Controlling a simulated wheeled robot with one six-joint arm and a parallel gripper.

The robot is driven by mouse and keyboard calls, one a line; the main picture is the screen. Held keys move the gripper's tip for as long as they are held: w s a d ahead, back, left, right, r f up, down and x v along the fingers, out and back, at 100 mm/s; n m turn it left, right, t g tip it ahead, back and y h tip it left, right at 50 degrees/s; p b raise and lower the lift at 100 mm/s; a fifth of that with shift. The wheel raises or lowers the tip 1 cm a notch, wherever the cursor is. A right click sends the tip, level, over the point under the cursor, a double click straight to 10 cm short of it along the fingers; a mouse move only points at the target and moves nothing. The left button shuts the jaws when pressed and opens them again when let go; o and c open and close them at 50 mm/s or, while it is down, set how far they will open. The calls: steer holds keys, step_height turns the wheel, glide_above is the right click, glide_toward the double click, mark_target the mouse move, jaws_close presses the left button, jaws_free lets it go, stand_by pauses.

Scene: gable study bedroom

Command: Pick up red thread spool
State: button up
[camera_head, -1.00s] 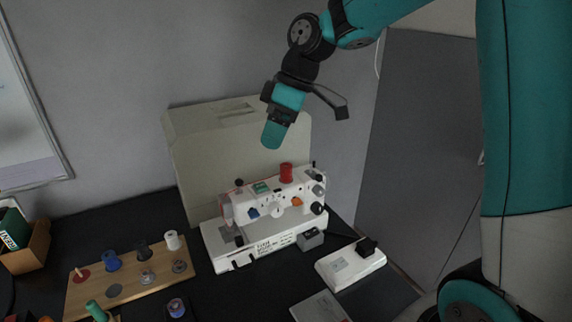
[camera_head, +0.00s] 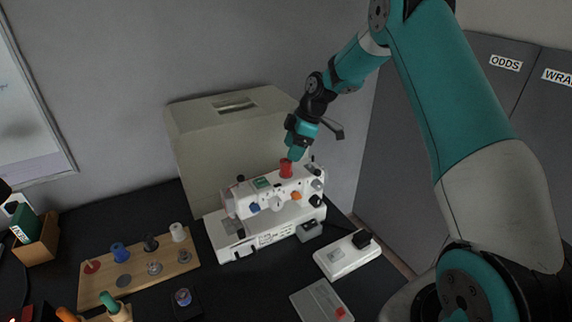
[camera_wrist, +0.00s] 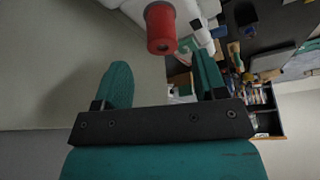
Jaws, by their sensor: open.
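The red thread spool (camera_head: 286,168) stands upright on top of the white sewing machine (camera_head: 262,240). My gripper (camera_head: 296,153) is just above the spool in the head view, slightly to its right. In the wrist view the red spool (camera_wrist: 161,28) lies beyond the fingertips, near the middle of the gap between the two teal fingers. My gripper (camera_wrist: 160,80) is open and empty there. The spool is not between the fingers. Part of the sewing machine (camera_wrist: 186,18) shows behind the spool in the wrist view.
A beige machine cover (camera_head: 190,140) stands close behind the sewing machine. A wooden spool board (camera_head: 140,276) with blue, black and white spools lies at the left. A white foot pedal (camera_head: 335,262) is at the right.

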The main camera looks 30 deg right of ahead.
mark_target(287, 162)
steer(key=shift+p+x, duration=1.25)
steer(key=shift+x, duration=1.85)
steer(key=shift+s, duration=0.1)
steer(key=c, duration=1)
steer(key=shift+r, duration=0.1)
